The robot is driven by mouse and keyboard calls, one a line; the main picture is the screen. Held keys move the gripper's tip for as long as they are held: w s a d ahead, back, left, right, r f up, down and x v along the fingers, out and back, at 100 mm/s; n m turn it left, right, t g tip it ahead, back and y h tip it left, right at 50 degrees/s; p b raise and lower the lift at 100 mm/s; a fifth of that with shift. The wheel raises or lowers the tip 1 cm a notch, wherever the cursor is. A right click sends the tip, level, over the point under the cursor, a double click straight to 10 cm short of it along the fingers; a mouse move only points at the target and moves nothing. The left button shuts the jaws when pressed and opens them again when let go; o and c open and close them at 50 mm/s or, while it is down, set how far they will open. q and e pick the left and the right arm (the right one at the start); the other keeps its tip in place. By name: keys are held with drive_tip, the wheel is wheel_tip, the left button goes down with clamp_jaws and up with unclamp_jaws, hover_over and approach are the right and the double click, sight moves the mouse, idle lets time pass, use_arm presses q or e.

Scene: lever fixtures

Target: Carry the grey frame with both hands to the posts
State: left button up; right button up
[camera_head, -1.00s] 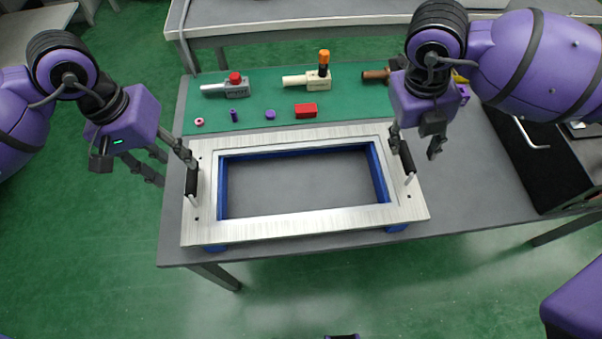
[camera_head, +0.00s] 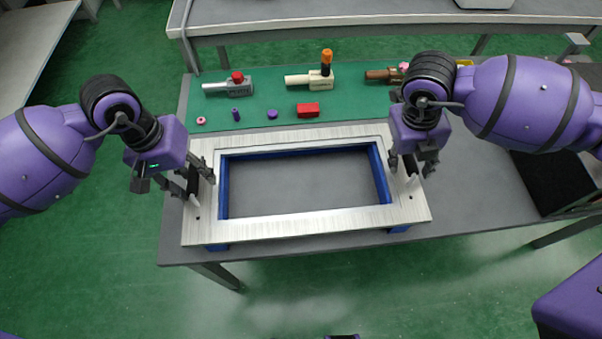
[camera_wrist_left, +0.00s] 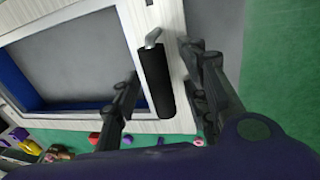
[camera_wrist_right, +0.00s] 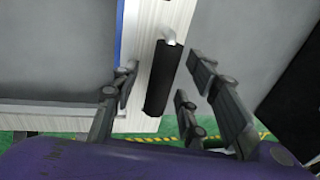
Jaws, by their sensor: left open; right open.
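The grey frame (camera_head: 310,223) is a flat brushed rectangle with an open middle, lying on blue supports (camera_head: 216,247) on the table. A black handle stands on each short side. My left gripper (camera_head: 199,182) is open at the left side, and in the left wrist view the black left handle (camera_wrist_left: 155,80) is between its fingers, with no clear grip. My right gripper (camera_head: 411,170) is open at the right side; in the right wrist view the black right handle (camera_wrist_right: 162,78) is between its fingers, apart from them. I cannot make out any posts.
A green mat (camera_head: 440,115) behind the frame holds a grey fixture with a red knob (camera_head: 236,84), a beige one with an orange knob (camera_head: 318,76), a brown one (camera_head: 382,75), a red block (camera_head: 307,110) and small pieces. A black panel (camera_head: 548,182) is at right.

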use_arm(q)
clamp_jaws()
use_arm(e)
clamp_jaws()
use_arm(q)
drive_tip(key=shift+r, duration=0.1)
